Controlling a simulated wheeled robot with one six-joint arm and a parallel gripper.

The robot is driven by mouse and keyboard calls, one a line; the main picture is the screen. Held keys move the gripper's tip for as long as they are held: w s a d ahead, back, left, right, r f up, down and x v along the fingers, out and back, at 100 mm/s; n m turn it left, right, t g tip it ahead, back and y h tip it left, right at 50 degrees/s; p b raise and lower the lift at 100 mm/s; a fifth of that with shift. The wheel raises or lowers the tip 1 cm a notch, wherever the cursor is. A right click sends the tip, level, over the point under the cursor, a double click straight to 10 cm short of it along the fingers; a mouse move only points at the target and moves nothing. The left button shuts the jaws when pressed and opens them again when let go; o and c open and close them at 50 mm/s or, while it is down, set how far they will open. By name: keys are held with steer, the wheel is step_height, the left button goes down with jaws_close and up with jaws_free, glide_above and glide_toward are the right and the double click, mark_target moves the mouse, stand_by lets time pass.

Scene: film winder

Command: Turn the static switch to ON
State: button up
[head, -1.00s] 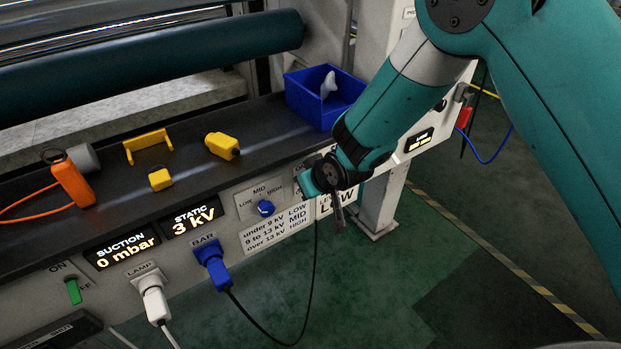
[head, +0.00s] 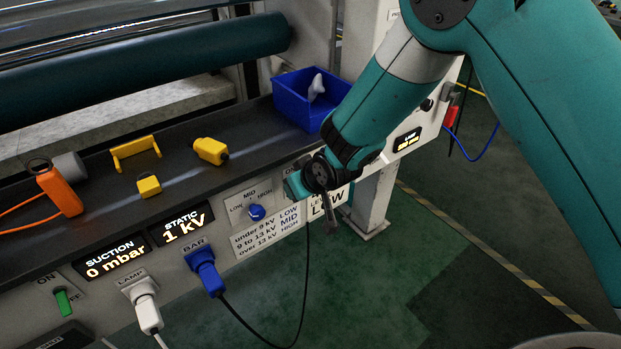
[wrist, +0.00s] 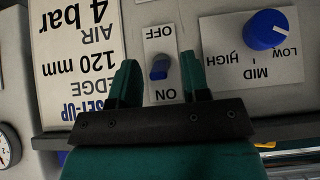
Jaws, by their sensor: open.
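In the wrist view, which is upside down, a small blue switch (wrist: 160,67) sits on a pale plate between the words OFF above and ON below. Which way its lever leans is hard to tell. My gripper (wrist: 157,66) is open, with one teal finger on each side of the switch and a gap to it on both sides. In the head view my gripper (head: 293,187) is at the front panel and hides the switch; part of an ON label shows beside it. The STATIC display (head: 181,226) reads 1 kV.
A blue LOW/MID/HIGH knob (head: 257,212) is close to the gripper; it also shows in the wrist view (wrist: 267,30). A green ON/OFF switch (head: 63,301) and plugged cables are further left. A blue bin (head: 292,103) and yellow parts lie on the ledge above.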

steer(key=v, duration=1.7)
